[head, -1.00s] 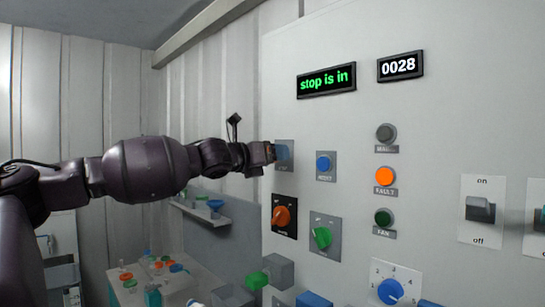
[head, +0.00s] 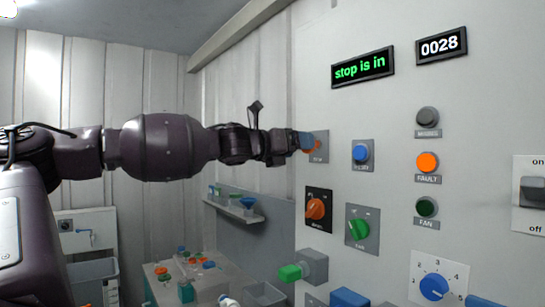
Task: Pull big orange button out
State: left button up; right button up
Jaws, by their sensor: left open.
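The orange stop button (head: 309,151) is on a grey plate at the upper left of the white panel (head: 390,110). Only a sliver of orange shows, as my left gripper (head: 303,142) covers most of it. The left gripper is open, with its bluish fingertips at the button. I cannot tell whether they touch it. A display (head: 363,67) reads "stop is in" in green. My right gripper is out of view.
A blue button (head: 361,153) is right of the stop plate. A green-tipped grey box (head: 314,265) juts out below. A cluttered table (head: 215,282) stands lower left.

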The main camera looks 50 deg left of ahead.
pick_arm(q)
jog(key=s+b, duration=0.2)
jog(key=s, duration=0.5)
jog(key=shift+a+b, duration=0.3)
jog(key=shift+a, duration=0.05)
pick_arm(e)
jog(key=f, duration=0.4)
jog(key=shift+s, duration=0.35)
pick_arm(q)
jog(key=shift+f, duration=0.1)
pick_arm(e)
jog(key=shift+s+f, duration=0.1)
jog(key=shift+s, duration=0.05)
